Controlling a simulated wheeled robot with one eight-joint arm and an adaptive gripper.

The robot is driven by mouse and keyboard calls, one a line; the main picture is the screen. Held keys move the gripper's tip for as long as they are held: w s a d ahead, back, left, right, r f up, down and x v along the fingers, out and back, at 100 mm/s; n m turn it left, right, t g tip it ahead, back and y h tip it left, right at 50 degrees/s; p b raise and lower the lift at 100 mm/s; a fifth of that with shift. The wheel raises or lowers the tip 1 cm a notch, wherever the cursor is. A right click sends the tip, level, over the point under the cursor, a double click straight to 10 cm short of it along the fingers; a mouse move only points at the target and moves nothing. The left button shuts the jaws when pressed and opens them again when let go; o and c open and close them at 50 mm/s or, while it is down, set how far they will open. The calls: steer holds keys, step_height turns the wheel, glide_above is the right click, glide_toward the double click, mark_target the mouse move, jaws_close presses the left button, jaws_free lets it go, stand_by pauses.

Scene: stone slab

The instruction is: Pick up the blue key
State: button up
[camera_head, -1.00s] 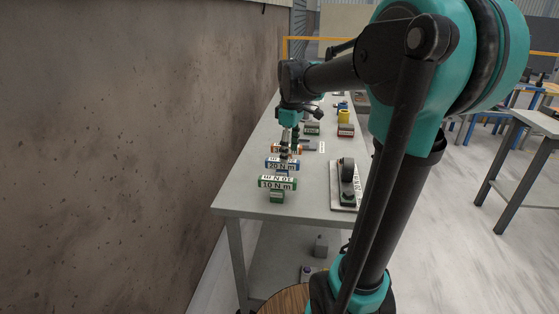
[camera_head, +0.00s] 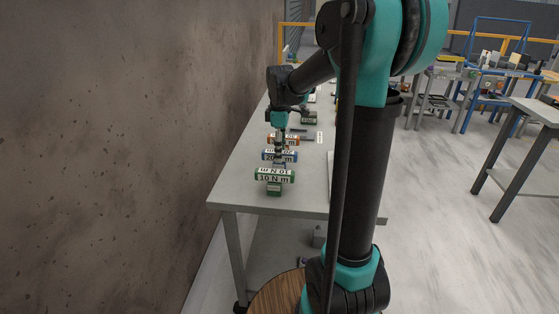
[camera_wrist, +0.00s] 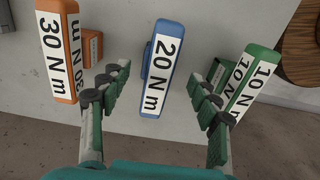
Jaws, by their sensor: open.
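The blue key (camera_wrist: 161,68) is a block with a white label reading "20 N m". In the wrist view it lies in the middle, between and beyond the open fingers of my gripper (camera_wrist: 165,95), with a clear gap on both sides. In the head view the blue key (camera_head: 290,156) sits on the grey slab table, between the orange and green keys. My gripper (camera_head: 279,146) is above the table there, close to the blue key and partly covering it. I see no contact between the fingers and the key.
An orange "30 N m" key (camera_wrist: 58,45) stands to the left, and a green "10 N m" key (camera_wrist: 250,80) to the right, close to the right finger. The table (camera_head: 235,198) has a wall (camera_head: 130,150) on its left. More items stand farther back.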

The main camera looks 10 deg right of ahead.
steer(key=shift+w+a+f, duration=0.1)
steer(key=shift+w+f, duration=0.05)
steer(key=shift+f, duration=2.65)
jaws_close()
